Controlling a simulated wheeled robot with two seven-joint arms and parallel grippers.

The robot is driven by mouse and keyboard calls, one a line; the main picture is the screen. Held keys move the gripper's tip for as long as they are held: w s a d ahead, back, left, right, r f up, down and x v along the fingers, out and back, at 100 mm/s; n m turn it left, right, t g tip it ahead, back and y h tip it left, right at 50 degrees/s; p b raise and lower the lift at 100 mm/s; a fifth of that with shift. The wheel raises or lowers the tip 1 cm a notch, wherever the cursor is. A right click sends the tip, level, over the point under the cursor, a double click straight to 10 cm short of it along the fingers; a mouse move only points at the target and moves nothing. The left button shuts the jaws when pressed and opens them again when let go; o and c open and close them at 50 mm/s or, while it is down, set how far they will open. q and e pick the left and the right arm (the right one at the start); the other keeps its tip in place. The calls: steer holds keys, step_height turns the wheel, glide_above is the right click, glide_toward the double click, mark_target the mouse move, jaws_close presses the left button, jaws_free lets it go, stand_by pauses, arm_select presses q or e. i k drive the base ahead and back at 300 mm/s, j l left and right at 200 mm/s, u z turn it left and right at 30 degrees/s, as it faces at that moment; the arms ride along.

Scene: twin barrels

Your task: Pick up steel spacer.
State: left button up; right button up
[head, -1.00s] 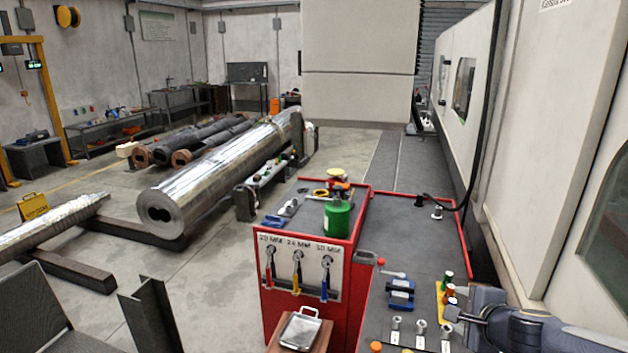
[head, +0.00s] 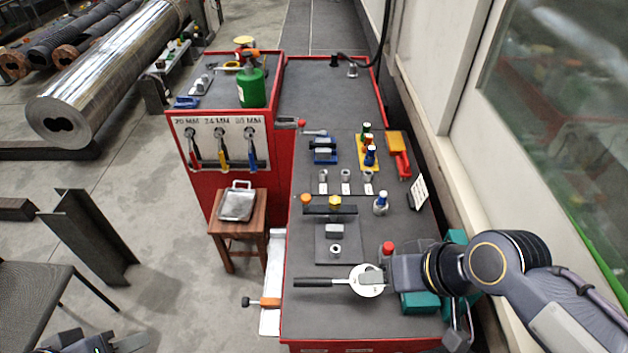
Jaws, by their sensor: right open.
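A small steel ring (head: 336,250), which looks like the steel spacer, lies on a dark square pad on the bench, below a grey block (head: 334,231). Three other short steel cylinders (head: 346,175) stand in a row on white labels further back, so I cannot be sure which one is meant. My right gripper (head: 381,278) is open. It comes in from the right, low over the bench, to the right of and nearer than the ring. It overlaps a pale round disc (head: 367,289) with a black handle; contact is unclear. My left gripper is not clearly visible.
The bench (head: 300,318) has a red edge. A blue-topped piece (head: 381,203), a red knob (head: 388,247) and teal blocks (head: 421,302) stand near my right gripper. A wooden stool (head: 237,229) with a metal tray (head: 238,205) is left of it. The machine wall closes the right side.

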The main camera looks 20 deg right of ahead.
mark_target(332, 230)
steer(key=j+z, duration=0.35)
steer(key=j, duration=0.6)
steer(key=i+j+z, duration=0.35)
steer(key=j+z, duration=0.2)
steer(key=i+j+z, duration=0.25)
steer(key=j+z, duration=0.25)
steer(key=j, duration=0.15)
steer(key=i+j+z, duration=0.55)
steer(key=i+j, duration=0.15)
steer(key=i, duration=0.1)
